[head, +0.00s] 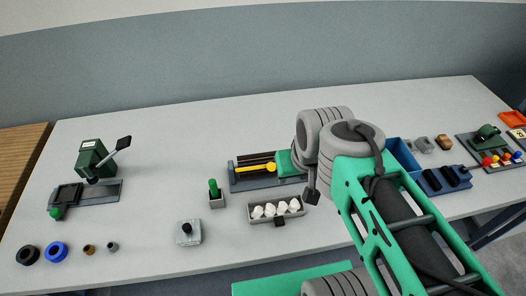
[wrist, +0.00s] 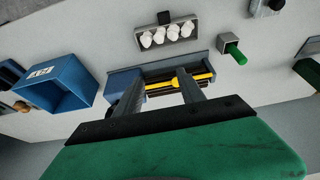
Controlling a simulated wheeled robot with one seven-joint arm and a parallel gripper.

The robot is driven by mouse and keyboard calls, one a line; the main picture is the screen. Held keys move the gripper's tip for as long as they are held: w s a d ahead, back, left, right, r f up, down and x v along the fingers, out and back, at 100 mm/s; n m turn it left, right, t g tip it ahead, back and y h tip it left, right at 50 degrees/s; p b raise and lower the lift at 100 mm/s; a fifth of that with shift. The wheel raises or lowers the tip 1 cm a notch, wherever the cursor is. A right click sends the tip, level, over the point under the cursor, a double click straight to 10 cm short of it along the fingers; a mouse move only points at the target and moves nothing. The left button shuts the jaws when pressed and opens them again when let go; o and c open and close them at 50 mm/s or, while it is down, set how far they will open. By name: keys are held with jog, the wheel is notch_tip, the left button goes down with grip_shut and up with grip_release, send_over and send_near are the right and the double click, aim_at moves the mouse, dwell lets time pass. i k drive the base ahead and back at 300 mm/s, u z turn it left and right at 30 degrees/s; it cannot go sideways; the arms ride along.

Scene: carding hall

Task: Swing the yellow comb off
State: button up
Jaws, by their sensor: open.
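The yellow comb (head: 255,168) is a yellow bar lying across a dark, slate-blue fixture (head: 240,183) near the middle of the table, beside my green gripper body. In the wrist view the comb (wrist: 163,86) shows between and beyond my fingers, over dark rollers. My gripper (wrist: 161,74) is open, its two grey fingers pointing at the fixture. The comb's bar passes behind the right finger and shows again to its right. I cannot tell whether a finger touches it. My arm hides the fixture's right end in the head view.
A grey tray of white pieces (head: 254,222) stands in front of the fixture, with a green-handled block (head: 216,202) left of it. A blue bin (head: 402,158) is to the right. A green lever press (head: 92,160) stands far left.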

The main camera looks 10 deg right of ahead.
aim_at(271, 166)
jog(key=k, duration=0.5)
jog(key=z, duration=0.8)
jog(key=k, duration=1.15)
jog(key=u, duration=1.35)
jog(key=i, duration=1)
